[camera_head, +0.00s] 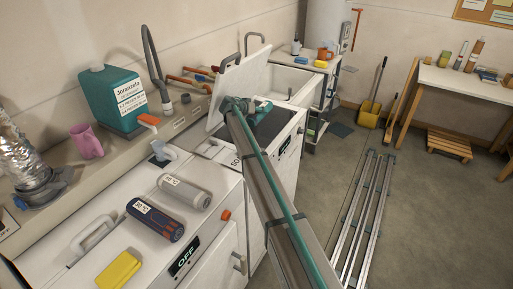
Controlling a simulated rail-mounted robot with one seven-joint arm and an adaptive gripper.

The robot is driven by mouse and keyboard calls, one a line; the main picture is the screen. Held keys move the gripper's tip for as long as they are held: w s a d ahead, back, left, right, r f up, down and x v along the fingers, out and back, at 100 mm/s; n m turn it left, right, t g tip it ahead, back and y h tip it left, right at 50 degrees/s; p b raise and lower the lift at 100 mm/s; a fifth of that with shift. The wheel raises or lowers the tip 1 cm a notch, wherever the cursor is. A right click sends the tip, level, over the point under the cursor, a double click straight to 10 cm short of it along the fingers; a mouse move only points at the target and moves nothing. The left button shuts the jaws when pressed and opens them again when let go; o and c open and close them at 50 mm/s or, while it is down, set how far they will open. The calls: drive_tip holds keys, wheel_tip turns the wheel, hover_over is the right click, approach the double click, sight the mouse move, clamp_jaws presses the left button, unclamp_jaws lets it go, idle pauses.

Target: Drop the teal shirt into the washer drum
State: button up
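A white top-loading washer (283,152) stands mid-picture with its lid (238,90) raised. A dark area shows on its top below the lid; I cannot see into the drum. My arm reaches from the lower right to over this washer. Its far end, with my gripper (243,106), is small and mostly hidden, so the fingers cannot be made out. Teal patches show at that end, but I cannot tell whether they are the teal shirt or parts of my arm. No shirt is clearly recognisable elsewhere.
A nearer white machine (150,262) carries two cylinders (155,218), (184,190) and a yellow sponge (118,269). A teal jug (112,98) and pink mug (87,141) stand on the back ledge. A sink (290,85) lies beyond the washer. Metal rails (366,215) lie on the floor.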

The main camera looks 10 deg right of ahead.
drive_tip(key=shift+f, duration=0.35)
drive_tip(key=o, duration=1.3)
drive_tip(key=shift+o, duration=0.2)
drive_tip(key=v, duration=1.2)
